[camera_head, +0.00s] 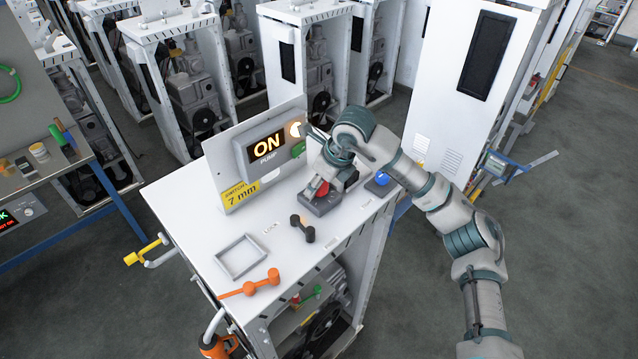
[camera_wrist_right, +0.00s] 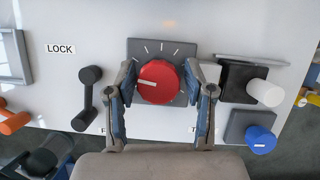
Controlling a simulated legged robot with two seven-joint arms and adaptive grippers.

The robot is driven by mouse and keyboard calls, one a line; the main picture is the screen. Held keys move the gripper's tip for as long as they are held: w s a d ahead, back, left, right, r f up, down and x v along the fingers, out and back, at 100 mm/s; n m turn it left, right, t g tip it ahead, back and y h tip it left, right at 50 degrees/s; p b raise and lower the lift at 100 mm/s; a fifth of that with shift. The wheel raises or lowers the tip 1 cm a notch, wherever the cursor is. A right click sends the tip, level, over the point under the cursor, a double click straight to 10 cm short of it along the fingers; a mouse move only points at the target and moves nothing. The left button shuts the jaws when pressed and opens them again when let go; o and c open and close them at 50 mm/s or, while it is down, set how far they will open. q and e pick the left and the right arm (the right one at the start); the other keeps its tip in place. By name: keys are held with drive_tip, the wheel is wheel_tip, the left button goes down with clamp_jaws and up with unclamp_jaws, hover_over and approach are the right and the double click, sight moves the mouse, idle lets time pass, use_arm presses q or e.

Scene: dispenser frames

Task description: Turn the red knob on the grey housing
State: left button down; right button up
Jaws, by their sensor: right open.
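The red knob (camera_wrist_right: 159,82) is round with a white pointer line that points left in the right wrist view. It sits on the grey housing (camera_wrist_right: 146,46), which has white tick marks above the knob. In the head view the knob (camera_head: 319,187) is partly hidden by my right gripper, and the housing (camera_head: 321,206) shows below it. My right gripper (camera_wrist_right: 160,98) is open, with one finger on each side of the knob; I cannot tell whether they touch it. It also shows in the head view (camera_head: 323,183). My left gripper is not in view.
A dark handle (camera_wrist_right: 89,99) stands left of the housing. A white knob (camera_wrist_right: 265,92) and a blue knob (camera_wrist_right: 260,139) stand close on the right. On the white cabinet top (camera_head: 195,236) are an "ON" display (camera_head: 266,146), a grey frame (camera_head: 241,257) and an orange handle (camera_head: 250,288).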

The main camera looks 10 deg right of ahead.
drive_tip(key=v, duration=1.1)
drive_tip(key=shift+d+r, duration=0.25)
